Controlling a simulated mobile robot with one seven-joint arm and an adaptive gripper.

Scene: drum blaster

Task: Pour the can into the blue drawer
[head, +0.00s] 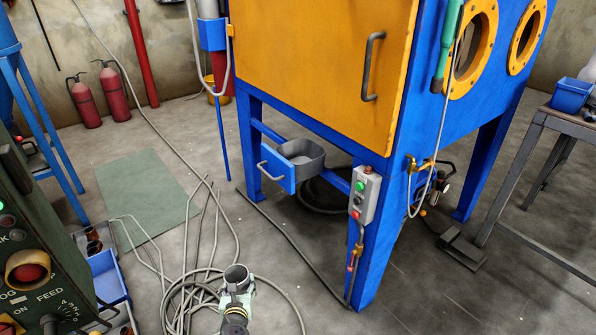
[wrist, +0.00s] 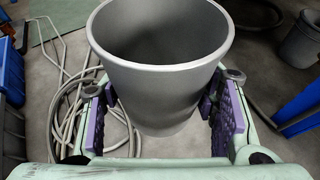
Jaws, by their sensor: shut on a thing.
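A grey metal can (wrist: 160,95) is held upright between the purple pads of my gripper (wrist: 170,115), which is shut on it. The can's mouth faces up; its inside is dark and I cannot tell what is in it. In the head view the can (head: 237,277) and my gripper (head: 236,292) are at the bottom centre, over the floor. The blue drawer (head: 281,172) has a blue front with a grey handle and a grey bin (head: 309,154) behind it. It sticks out under the blue and orange cabinet. The can is apart from it, nearer to me.
The blue and orange cabinet (head: 325,70) stands on blue legs, with a switch box (head: 362,195) on the front leg. Hoses (head: 190,290) lie coiled on the floor. A green control panel (head: 35,245) is at left, a workbench (head: 560,125) at right.

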